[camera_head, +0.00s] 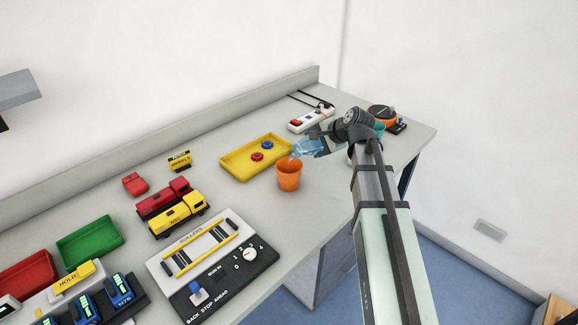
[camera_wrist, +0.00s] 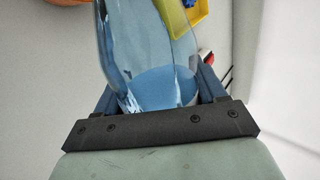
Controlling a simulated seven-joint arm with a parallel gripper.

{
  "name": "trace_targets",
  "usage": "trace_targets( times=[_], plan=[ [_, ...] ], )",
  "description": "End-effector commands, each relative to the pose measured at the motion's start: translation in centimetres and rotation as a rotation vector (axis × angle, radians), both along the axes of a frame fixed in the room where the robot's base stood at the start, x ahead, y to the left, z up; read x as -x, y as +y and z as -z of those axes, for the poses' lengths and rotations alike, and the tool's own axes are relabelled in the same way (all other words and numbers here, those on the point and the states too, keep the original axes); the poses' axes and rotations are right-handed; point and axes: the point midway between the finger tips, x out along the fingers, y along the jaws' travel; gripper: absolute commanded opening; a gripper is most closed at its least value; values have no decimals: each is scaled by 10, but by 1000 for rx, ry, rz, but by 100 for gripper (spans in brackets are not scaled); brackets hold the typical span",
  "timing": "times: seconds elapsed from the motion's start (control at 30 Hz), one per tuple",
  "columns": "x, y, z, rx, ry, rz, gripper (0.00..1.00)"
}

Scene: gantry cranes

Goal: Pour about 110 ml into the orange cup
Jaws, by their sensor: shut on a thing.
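The orange cup (camera_head: 289,175) stands upright on the bench, in front of the yellow tray. My gripper (camera_head: 316,146) is shut on a clear bluish bottle (camera_head: 304,149), which is tilted with its neck pointing left and down over the cup's rim. In the wrist view the bottle (camera_wrist: 150,50) lies between my fingers (camera_wrist: 160,98), with blue liquid low inside it near the gripper. A strip of orange, probably the cup, shows at the top left edge of the wrist view. I cannot tell how much liquid is in the cup.
A yellow tray (camera_head: 238,168) with red and blue wheels is behind the cup. A power strip (camera_head: 311,118) and an orange round device (camera_head: 382,114) are at the back right. Toy trucks (camera_head: 180,212) and a roller control unit (camera_head: 212,262) stand left. Bench is clear right of the cup.

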Motion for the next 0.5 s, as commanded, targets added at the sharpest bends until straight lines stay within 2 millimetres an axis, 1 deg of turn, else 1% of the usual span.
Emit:
trace_targets(
  times=[0.5],
  plan=[
    [-3, -4, -4, 24, -19, -1, 31]
  ],
)
